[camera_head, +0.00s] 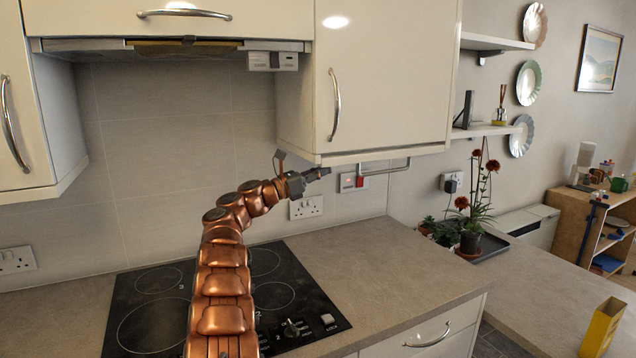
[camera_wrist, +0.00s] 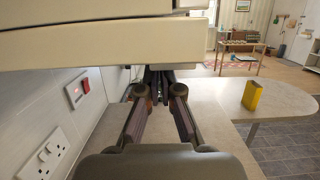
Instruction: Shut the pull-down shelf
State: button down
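Under the right wall cabinet (camera_head: 385,75) runs a thin cream board (camera_head: 390,152), apparently the pull-down shelf. A grey metal loop (camera_head: 400,167) hangs below it, against the wall side. My gripper (camera_head: 322,172) is just below the cabinet's front left bottom corner, left of the loop. In the wrist view my gripper (camera_wrist: 159,78) points forward under a cream panel (camera_wrist: 90,46), with its fingertips close together and nothing visible between them. Whether it touches the board cannot be told. The loop cannot be made out clearly in the wrist view.
The black hob (camera_head: 270,295) and worktop (camera_head: 400,260) lie below my arm. Wall sockets (camera_head: 306,207) and a red switch (camera_head: 360,181) are behind. Potted flowers (camera_head: 470,235) stand to the right, and a yellow box (camera_head: 601,328) at front right. The worktop between is clear.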

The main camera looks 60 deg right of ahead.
jog(key=shift+a+r, duration=0.1)
jog(key=shift+r, duration=0.95)
jog(key=shift+p, duration=0.3)
jog(key=w+a+f+b, duration=0.5)
jog(key=a+f+b, duration=0.2)
jog(key=shift+w+a+f+b, duration=0.15)
jog(key=shift+w+a+b, duration=0.15)
jog(key=shift+a, duration=0.1)
